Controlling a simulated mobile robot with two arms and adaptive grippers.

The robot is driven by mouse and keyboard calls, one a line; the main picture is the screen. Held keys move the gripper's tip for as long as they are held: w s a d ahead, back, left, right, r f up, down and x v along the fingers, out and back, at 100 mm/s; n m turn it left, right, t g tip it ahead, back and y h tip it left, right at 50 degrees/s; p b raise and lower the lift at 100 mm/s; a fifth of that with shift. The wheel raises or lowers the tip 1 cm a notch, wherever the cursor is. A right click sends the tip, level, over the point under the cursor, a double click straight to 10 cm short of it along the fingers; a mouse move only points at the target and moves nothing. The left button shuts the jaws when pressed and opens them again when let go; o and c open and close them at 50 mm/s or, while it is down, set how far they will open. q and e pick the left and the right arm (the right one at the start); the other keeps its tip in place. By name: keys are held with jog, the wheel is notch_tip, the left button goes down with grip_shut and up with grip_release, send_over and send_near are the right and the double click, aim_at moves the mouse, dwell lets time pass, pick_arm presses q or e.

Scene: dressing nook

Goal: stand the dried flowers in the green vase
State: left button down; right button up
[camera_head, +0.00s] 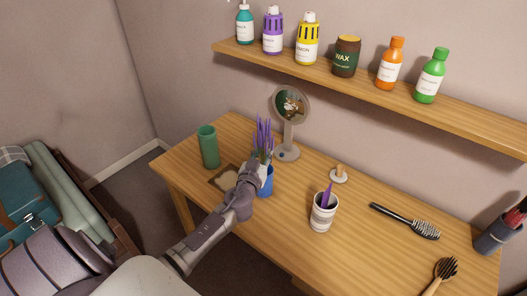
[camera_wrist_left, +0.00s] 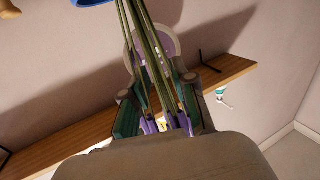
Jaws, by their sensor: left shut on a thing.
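The green vase (camera_head: 208,147) stands upright at the back left of the wooden table. The dried flowers (camera_head: 264,134), purple spikes on green stems, stand upright at a blue cup (camera_head: 267,183), right of the vase. My left gripper (camera_head: 258,166) is shut on the stems, just above the cup, and partly hides both. In the left wrist view the stems (camera_wrist_left: 140,35) run between the two fingers (camera_wrist_left: 160,108), and a bit of blue rim (camera_wrist_left: 94,2) shows at the top. Whether the stem ends are still inside the cup is hidden. My right gripper is not in view.
A round mirror (camera_head: 288,140) stands close behind the flowers. A small brown mat (camera_head: 219,181) lies between vase and cup. A shelf with several bottles (camera_head: 272,32) hangs above.

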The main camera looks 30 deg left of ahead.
pick_arm(q)
jog(key=shift+f, duration=0.2)
jog(key=c, duration=0.9)
grip_release()
jog(key=shift+r, duration=0.15)
jog(key=shift+r+p, duration=0.25)
jog(key=shift+p, duration=0.1)
jog(key=b+v, duration=0.2)
jog(key=v, duration=1)
jog(key=shift+b, duration=0.35)
jog(key=shift+f, duration=0.1)
